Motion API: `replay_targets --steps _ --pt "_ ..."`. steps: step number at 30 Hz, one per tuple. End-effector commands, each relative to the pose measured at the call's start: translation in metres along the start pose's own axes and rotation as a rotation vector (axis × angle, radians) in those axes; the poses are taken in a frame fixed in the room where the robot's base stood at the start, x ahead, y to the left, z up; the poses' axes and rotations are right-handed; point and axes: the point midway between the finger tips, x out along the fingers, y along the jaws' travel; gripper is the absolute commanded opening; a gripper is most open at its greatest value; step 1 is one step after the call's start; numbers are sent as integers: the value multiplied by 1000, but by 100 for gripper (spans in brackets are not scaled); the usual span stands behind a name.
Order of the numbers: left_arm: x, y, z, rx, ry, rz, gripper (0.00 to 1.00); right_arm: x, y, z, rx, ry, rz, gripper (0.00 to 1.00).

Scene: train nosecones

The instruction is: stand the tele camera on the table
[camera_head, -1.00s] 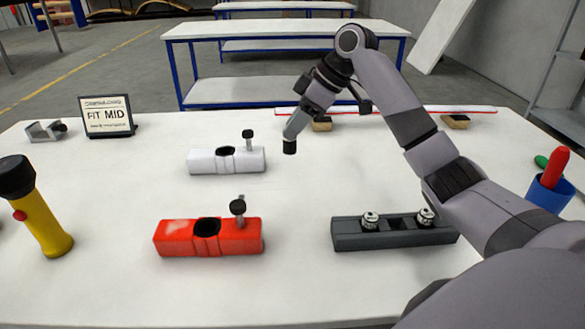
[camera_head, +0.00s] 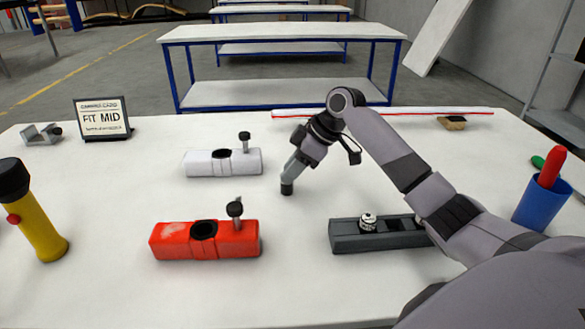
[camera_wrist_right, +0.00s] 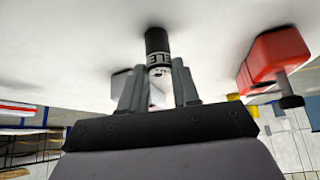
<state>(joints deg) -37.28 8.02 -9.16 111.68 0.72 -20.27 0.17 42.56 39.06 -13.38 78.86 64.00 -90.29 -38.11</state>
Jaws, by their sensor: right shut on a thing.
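The tele camera is a small cylinder with a black end (camera_head: 287,188) and a white part with dark lettering, partly readable in the right wrist view (camera_wrist_right: 158,52). My right gripper (camera_head: 295,167) is shut on it, with the fingers on both sides of the white part (camera_wrist_right: 160,92). The arm slants down to the table (camera_head: 310,285), and the black end points down, at or just above the white top. I cannot tell whether it touches. The camera looks slightly tilted in the head view. My left gripper is not in view.
A white clamp block (camera_head: 200,165) and a red one (camera_head: 180,242) lie to the left. A dark grey rack (camera_head: 345,240) with a small metal piece (camera_head: 368,223) lies right, partly behind my arm. A sign (camera_head: 102,118), yellow flashlight (camera_head: 40,228) and blue cup (camera_head: 538,207) stand farther out.

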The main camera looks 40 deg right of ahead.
Motion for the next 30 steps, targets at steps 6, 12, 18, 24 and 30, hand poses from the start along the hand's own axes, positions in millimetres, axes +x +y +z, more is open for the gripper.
replay_targets --steps 6,12,18,24,30 --pt "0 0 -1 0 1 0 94 2 0 1 0 0 0 56" --pt "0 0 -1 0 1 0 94 2 0 1 0 0 0 56" --pt "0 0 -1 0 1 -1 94 -8 1 0 1 0 3 56" --pt "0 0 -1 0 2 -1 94 -46 2 -1 -1 1 6 56" --pt "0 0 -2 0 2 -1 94 -88 1 -1 0 0 5 56"
